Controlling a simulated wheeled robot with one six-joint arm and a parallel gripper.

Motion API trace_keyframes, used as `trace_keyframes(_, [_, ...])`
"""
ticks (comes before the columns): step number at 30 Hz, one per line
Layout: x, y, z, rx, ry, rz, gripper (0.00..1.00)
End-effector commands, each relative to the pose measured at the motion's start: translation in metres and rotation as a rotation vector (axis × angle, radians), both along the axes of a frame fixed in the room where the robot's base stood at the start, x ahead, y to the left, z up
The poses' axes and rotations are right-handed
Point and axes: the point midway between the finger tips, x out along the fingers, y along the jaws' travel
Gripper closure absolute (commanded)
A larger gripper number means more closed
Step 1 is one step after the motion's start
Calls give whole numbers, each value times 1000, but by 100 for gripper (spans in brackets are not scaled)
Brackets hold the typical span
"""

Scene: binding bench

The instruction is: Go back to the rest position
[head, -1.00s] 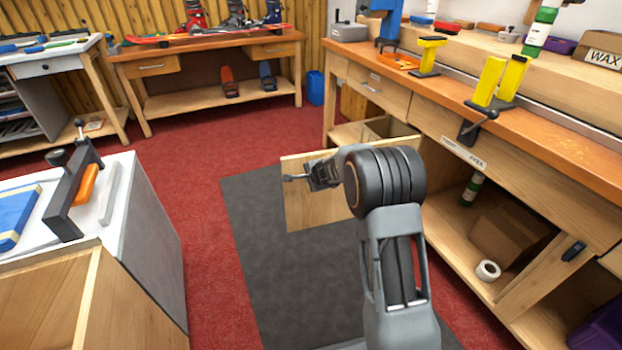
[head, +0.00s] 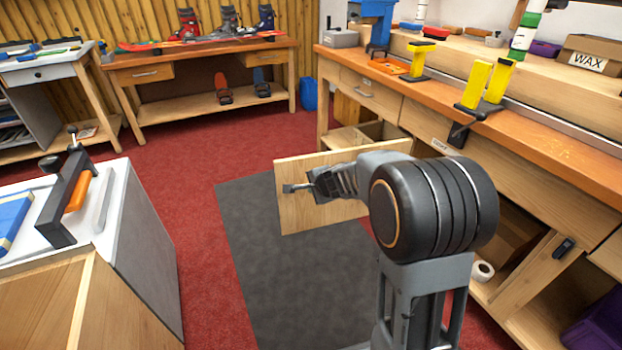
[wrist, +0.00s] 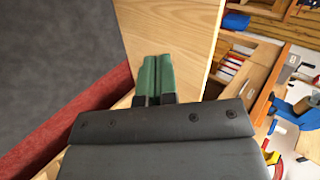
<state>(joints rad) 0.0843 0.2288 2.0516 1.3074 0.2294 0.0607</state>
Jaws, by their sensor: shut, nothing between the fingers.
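My gripper (head: 287,188) is at the end of my arm in the middle of the head view. It points left, in front of an open light-wood cabinet door (head: 300,215). In the wrist view its two green fingers (wrist: 158,75) lie side by side, shut with nothing between them. The wooden door (wrist: 172,28) stands just beyond the fingertips there; I cannot tell whether they touch it. My thick dark arm joint hides part of the cabinet behind it.
The workbench (head: 440,100) on the right carries yellow clamps (head: 473,85) and a wax box (head: 592,58). Open floor with a grey mat (head: 250,240) lies between. A back table (head: 200,55) holds boots.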

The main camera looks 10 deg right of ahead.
Motion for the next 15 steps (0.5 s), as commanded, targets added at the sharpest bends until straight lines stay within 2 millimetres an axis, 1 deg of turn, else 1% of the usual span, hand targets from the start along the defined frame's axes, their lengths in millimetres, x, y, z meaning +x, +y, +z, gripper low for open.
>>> trace_keyframes(5, [-6, 0, 9, -3, -1, 6, 100])
trace_keyframes(8, [-12, 4, 32, -24, -7, 51, 100])
trace_keyframes(11, [-27, 15, 76, -70, -16, 151, 100])
trace_keyframes(12, [-36, 20, 97, -96, -17, 205, 100])
trace_keyframes(14, [-52, 28, 130, -143, -18, 297, 100])
trace_keyframes(15, [-64, 33, 152, -179, -15, 360, 100])
